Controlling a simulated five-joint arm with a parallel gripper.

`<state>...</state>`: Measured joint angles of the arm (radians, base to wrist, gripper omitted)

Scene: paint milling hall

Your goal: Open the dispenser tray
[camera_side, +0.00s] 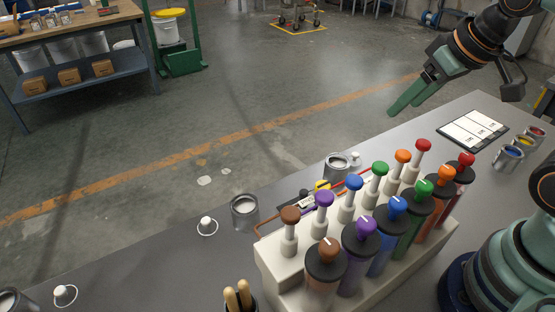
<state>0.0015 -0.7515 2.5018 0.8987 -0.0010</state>
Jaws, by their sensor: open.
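The dispenser is a cream block (276,272) on the grey table, carrying two rows of canisters and coloured knobs. The front row has dark-lidded canisters, such as the brown one (325,265) and the purple one (359,243). The back row has pale posts with brown, purple, blue, green, orange and red knobs. I cannot make out a separate tray on it; its near right side is only partly in view. My gripper (405,107) is at the upper right, high and behind the dispenser, apart from it. Its green fingers are open and empty, pointing down left.
Open cans stand behind the dispenser (244,211) and (338,166). Wooden-handled tools (238,296) stand in front left. The table's left part is mostly clear.

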